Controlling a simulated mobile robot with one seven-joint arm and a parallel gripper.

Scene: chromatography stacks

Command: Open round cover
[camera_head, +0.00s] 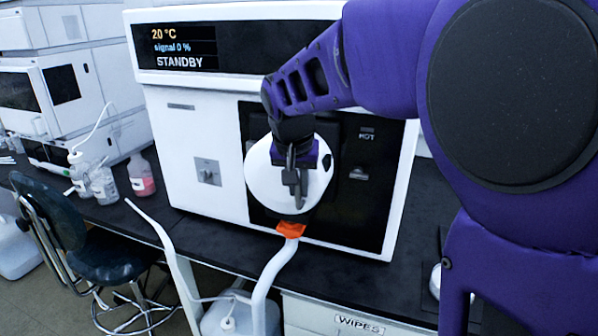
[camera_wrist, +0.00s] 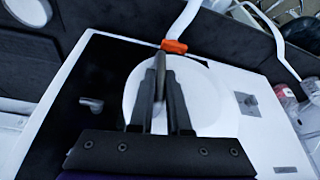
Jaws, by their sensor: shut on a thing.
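The round cover (camera_head: 262,178) is a white disc on the black front panel of a white instrument (camera_head: 200,130). It also shows in the wrist view (camera_wrist: 207,100). My gripper (camera_head: 294,190) is in front of the disc and hides part of its middle. In the wrist view, my gripper's two dark fingers (camera_wrist: 160,90) are close together over the disc, shut on a thin upright handle (camera_wrist: 159,68). I cannot tell from these frames whether the cover stands away from the panel.
An orange clip (camera_head: 291,229) with a white tube (camera_head: 270,275) is just below the cover. A small latch (camera_head: 357,174) is on the panel to the right. Bottles (camera_head: 141,175) stand on the dark bench at the left. A stool (camera_head: 100,250) is in front of the bench.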

